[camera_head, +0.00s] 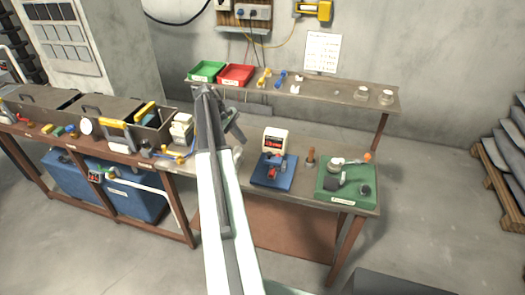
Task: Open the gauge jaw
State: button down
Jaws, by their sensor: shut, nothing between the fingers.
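A device with a pale display head (276,139) stands on a blue base plate (259,178) on the right bench; it looks like the gauge. Small red and grey parts (271,174) sit at its front, too small to tell which is the jaw or whether it is open. My gripper (238,134) is dark, shut and empty, at the end of my raised arm. In the picture it is left of the display head and apart from it. My arm hides part of the bench behind it.
A green base (346,189) with knobs and round parts stands to the right, with a small brown-handled piece (310,158) beside the blue base. A shelf (340,93) behind holds a green tray (206,71) and a red tray (237,75).

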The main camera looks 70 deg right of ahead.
jog(key=shift+s+d, duration=0.4)
jog(key=shift+s, duration=0.15)
